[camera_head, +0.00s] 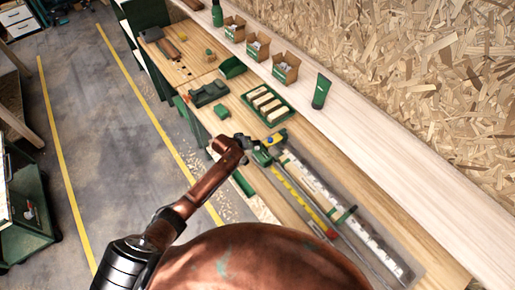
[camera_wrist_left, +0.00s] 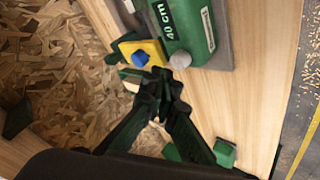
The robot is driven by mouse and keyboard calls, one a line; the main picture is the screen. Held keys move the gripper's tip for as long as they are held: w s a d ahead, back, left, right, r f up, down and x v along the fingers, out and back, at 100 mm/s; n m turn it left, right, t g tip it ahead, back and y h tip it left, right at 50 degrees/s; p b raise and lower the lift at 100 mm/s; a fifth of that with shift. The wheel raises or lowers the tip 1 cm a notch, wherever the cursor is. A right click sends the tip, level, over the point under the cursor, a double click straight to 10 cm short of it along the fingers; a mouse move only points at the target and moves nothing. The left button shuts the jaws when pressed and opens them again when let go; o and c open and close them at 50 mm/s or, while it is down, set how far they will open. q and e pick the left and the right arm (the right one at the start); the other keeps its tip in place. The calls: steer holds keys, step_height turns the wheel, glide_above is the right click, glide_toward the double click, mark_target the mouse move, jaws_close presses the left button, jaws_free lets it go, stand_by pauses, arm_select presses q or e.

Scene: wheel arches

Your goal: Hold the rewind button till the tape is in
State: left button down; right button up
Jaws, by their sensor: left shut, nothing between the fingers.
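A green tape case (camera_head: 263,157) sits on the bench, and a yellow tape (camera_head: 300,198) lies stretched out from it toward the lower right, with red near its far end. The case also shows in the left wrist view (camera_wrist_left: 188,28) with a "40 cm" label. A blue round button (camera_wrist_left: 140,58) sits on a yellow block (camera_wrist_left: 152,48) beside the case, and a pale round knob (camera_wrist_left: 180,60) is at the case's near end. My left gripper (camera_wrist_left: 160,88) is shut and empty, close to the button and knob; I cannot tell whether it touches either. My right gripper is out of view.
A long metal rail (camera_head: 330,200) lies beside the tape. A chipboard wall (camera_head: 430,90) stands behind.

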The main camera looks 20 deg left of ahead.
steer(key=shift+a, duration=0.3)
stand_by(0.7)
arm_select(q)
steer(key=shift+f, duration=0.4)
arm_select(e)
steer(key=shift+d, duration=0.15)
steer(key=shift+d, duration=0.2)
